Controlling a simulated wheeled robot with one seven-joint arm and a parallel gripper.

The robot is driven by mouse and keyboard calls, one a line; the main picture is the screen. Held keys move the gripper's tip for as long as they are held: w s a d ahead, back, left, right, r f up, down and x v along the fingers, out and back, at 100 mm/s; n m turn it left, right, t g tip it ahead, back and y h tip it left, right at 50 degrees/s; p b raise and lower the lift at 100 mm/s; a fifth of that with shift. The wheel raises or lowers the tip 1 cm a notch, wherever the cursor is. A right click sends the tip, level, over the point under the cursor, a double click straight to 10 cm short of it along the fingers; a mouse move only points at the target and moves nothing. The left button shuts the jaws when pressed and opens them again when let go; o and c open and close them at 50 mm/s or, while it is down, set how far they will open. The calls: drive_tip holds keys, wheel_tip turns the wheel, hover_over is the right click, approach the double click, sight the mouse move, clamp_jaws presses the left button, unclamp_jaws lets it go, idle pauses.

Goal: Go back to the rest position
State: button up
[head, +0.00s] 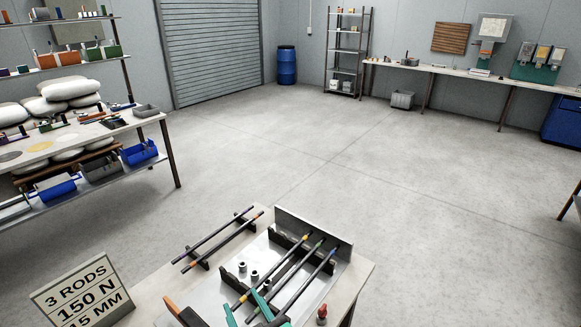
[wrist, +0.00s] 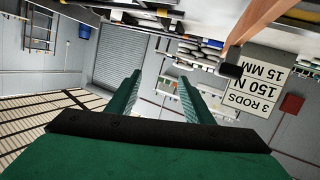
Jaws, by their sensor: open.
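My gripper (head: 242,301) shows at the bottom of the head view as green fingers over the front of the bench fixture. In the wrist view the two green fingers (wrist: 158,85) stand apart with nothing between them. Rods with coloured bands (head: 276,269) lie side by side, slanting across the metal fixture (head: 341,264). Two more dark rods (head: 214,238) rest on a black rack to the left. My arm and gripper hide part of the fixture's near end.
A sign reading "3 RODS 150 N 15 MM" (head: 82,292) stands at the bench's left; it shows upside down in the wrist view (wrist: 250,90). A red knob (head: 322,313) is at the near right. A loaded shelf table (head: 150,122) stands left. The floor beyond is clear.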

drive_tip(key=s+d+f+m+h, duration=0.1)
drive_tip(key=s+d+f, duration=0.1)
drive_tip(key=s+f, duration=0.2)
drive_tip(key=s+d+f+m+t+h, duration=0.1)
drive_tip(key=s+d+f+m+h, duration=0.1)
drive_tip(key=s+d+f, duration=0.1)
drive_tip(key=s+d+f+m+h, duration=0.2)
drive_tip(key=s+d+f, duration=0.1)
drive_tip(key=s+f, duration=0.2)
drive_tip(key=shift+s+d+f, duration=0.2)
drive_tip(key=shift+s+f, duration=0.05)
drive_tip(key=s+d+m+t+h, duration=0.1)
drive_tip(key=s+d+m+h, duration=0.1)
drive_tip(key=s, duration=1.7)
drive_tip(key=shift+d, duration=0.25)
